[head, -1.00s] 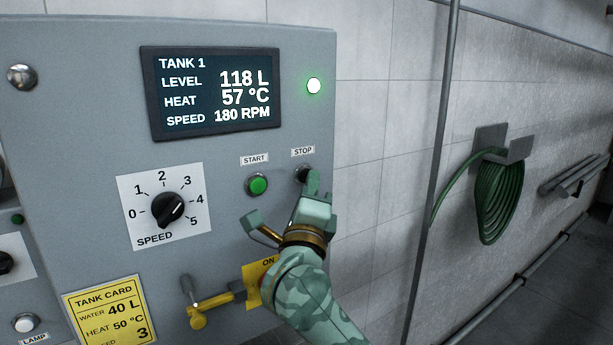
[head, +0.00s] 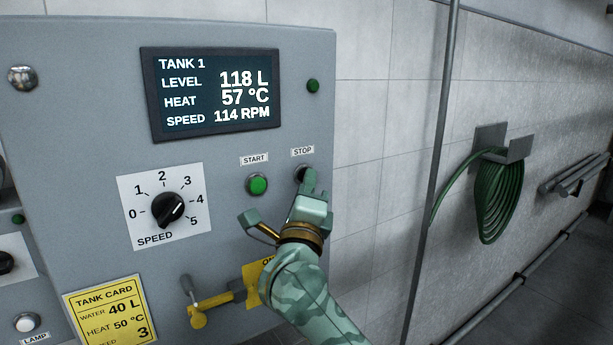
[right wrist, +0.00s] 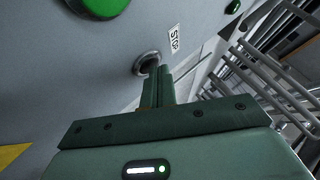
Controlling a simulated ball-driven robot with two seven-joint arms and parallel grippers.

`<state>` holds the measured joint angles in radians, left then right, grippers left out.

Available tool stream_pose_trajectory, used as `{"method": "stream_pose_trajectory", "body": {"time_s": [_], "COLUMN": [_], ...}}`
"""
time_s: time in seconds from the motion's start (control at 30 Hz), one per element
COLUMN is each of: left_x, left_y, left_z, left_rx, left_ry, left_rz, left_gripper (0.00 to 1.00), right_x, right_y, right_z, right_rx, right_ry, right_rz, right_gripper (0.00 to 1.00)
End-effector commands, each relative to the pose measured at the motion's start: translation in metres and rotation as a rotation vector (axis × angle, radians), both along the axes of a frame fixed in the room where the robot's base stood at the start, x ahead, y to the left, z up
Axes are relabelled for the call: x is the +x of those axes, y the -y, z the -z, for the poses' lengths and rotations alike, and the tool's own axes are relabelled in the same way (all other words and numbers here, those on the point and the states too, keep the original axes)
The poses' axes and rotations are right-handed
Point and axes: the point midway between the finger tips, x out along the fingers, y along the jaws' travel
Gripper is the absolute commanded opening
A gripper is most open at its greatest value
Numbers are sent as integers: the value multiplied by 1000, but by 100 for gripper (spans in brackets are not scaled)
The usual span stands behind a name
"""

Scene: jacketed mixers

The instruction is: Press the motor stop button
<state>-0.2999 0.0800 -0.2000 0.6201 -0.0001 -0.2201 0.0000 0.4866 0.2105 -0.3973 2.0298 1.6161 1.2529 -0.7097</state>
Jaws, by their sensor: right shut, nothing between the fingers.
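The stop button (head: 301,173) is a dark round button in a metal ring under the STOP label, right of the green start button (head: 257,184). My right gripper (head: 310,182) is shut and empty, its fingertips at the stop button and covering part of it. In the right wrist view the closed fingers (right wrist: 164,78) reach the stop button's metal ring (right wrist: 147,62); whether they touch the button cannot be told. The display (head: 216,92) reads speed 114 RPM. The indicator lamp (head: 313,86) is dark green, unlit. My left gripper is not in view.
The speed dial (head: 168,208) sits left of the buttons on the grey panel (head: 90,130). A vertical pipe (head: 436,150) and a green hose coil (head: 495,200) are to the right.

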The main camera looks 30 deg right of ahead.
Motion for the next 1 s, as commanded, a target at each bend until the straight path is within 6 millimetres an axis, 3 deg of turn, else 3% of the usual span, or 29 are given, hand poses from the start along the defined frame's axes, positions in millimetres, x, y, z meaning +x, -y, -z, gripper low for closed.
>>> {"method": "stream_pose_trajectory", "body": {"time_s": [0.47,0.8,1.0], "left_x": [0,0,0], "left_y": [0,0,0], "left_z": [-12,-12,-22], "left_rx": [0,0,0], "left_ry": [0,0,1], "left_rz": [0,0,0], "left_gripper": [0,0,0], "right_x": [-18,-20,-37], "right_y": [2,2,3], "right_z": [0,0,-1], "right_rx": [0,0,0], "right_ry": [-1,0,-2], "right_rz": [0,0,0], "right_gripper": [0,0,0]}}
